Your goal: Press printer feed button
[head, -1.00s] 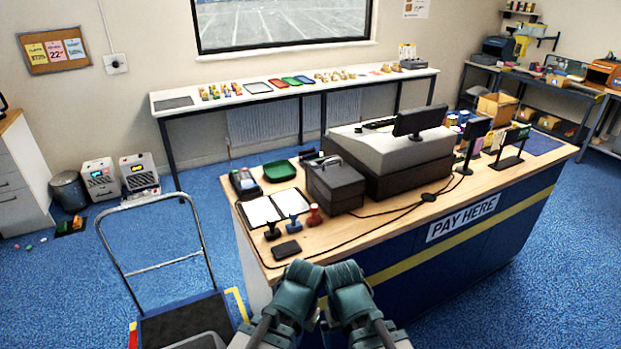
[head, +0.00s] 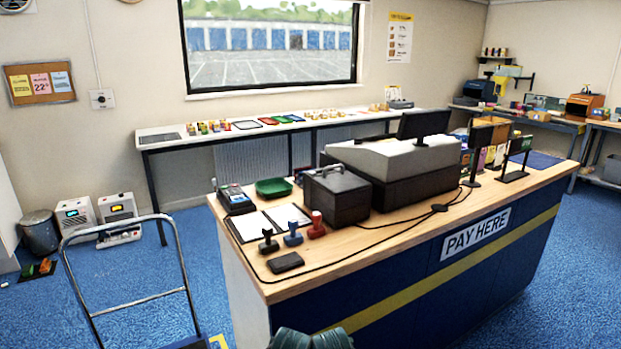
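No printer feed button can be made out from here. On the far right benches stand a dark blue box-shaped machine (head: 478,91) and an orange-and-dark machine (head: 584,107); either could be a printer, but I cannot tell. A card-terminal-like device with a light screen (head: 235,198) sits at the left end of the counter. A till (head: 395,160) with a dark monitor stands mid-counter. Only teal tops of my arms show at the bottom edge; neither gripper's fingers are visible.
The wooden counter (head: 330,253) with its blue front stands close ahead. It holds stamps, a dark cash box (head: 337,193) and cables. A trolley (head: 130,300) is at left. A long white bench (head: 165,141) runs under the window. Blue floor is clear on the right.

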